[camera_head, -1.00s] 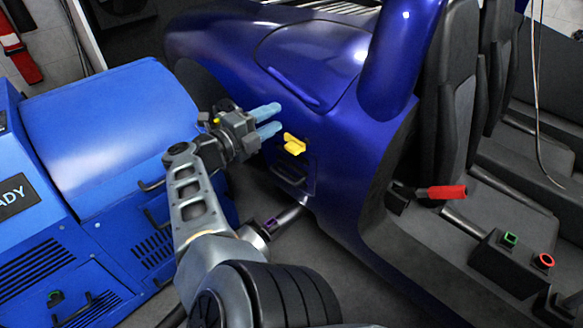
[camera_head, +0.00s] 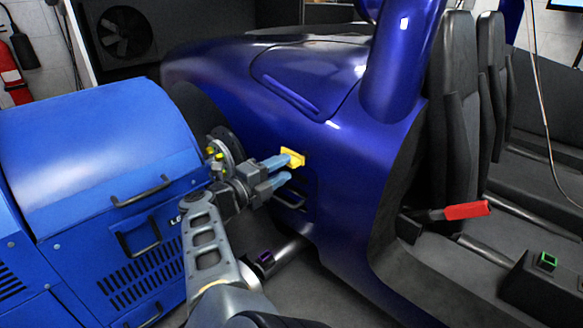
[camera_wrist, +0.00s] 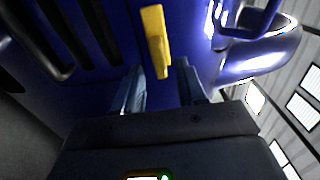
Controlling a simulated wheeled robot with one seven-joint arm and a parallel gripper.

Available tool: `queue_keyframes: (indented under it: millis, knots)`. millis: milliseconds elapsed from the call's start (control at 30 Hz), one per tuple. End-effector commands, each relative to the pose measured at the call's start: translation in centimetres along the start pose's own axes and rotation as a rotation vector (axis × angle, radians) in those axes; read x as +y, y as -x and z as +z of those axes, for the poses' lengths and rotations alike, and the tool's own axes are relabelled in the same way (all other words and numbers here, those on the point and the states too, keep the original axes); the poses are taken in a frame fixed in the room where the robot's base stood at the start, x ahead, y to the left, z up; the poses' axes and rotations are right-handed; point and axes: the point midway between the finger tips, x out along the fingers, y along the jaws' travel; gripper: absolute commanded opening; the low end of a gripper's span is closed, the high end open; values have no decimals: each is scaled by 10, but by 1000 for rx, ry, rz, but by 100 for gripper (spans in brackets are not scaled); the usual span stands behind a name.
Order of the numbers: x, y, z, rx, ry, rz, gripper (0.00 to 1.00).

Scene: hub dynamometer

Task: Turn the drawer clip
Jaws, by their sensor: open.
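The yellow drawer clip (camera_head: 293,157) sits on the side of the dark blue car body, above a small drawer front with a dark handle (camera_head: 290,200). My gripper (camera_head: 281,171) is open, with its pale blue fingers pointing at the clip. In the wrist view the clip (camera_wrist: 157,42) is a long yellow bar, ahead of and between the two fingertips (camera_wrist: 160,84). There it looks apart from both fingers, and nothing is held. In the head view the upper fingertip overlaps the clip's left edge; I cannot tell whether they touch.
A blue machine cabinet (camera_head: 100,165) with black handles stands close at the left of my arm. A red-handled lever (camera_head: 466,210) and black seats (camera_head: 455,120) are at the right. A metal pipe (camera_head: 285,255) runs low below the gripper.

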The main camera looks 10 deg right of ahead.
Motion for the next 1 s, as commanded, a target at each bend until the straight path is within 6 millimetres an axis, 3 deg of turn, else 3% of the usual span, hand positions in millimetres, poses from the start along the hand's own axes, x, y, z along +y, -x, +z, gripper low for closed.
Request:
queue_keyframes:
  millis: [233,633,1000]
  knots:
    - [1,-32,0,1,-1,0,40]
    - [0,-38,0,-1,-1,0,39]
    - [0,-38,0,0,-1,0,4]
